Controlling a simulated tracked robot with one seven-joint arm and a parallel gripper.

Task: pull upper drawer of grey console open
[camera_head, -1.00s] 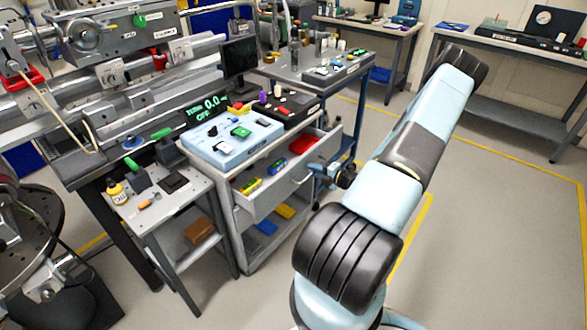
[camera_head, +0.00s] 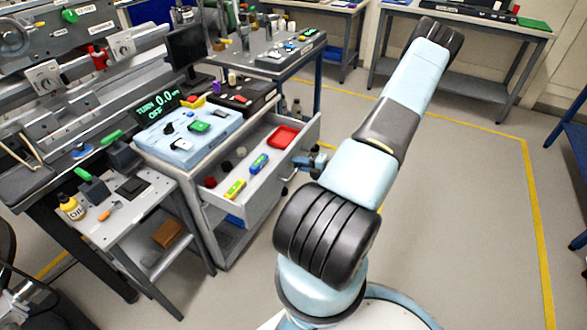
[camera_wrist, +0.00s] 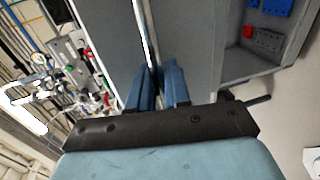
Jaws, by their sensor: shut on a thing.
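The grey console (camera_head: 196,205) stands left of my arm, and its upper drawer (camera_head: 256,207) is pulled well out. Inside lie a red tray (camera_head: 283,138), a blue item (camera_head: 259,163), a yellow item (camera_head: 235,189) and dark round pieces. My gripper (camera_head: 312,160) is at the drawer front, partly hidden by my arm. In the wrist view, my gripper (camera_wrist: 160,72) has its blue fingers closed on the bright bar handle (camera_wrist: 144,32). The grey drawer front (camera_wrist: 186,32) lies just beyond.
A light-blue control box (camera_head: 190,135) sits on the console top. A small side table (camera_head: 135,222) with a yellow bottle (camera_head: 71,207) stands to the left. Another bench (camera_head: 280,62) stands behind. The floor (camera_head: 455,200) to the right is clear.

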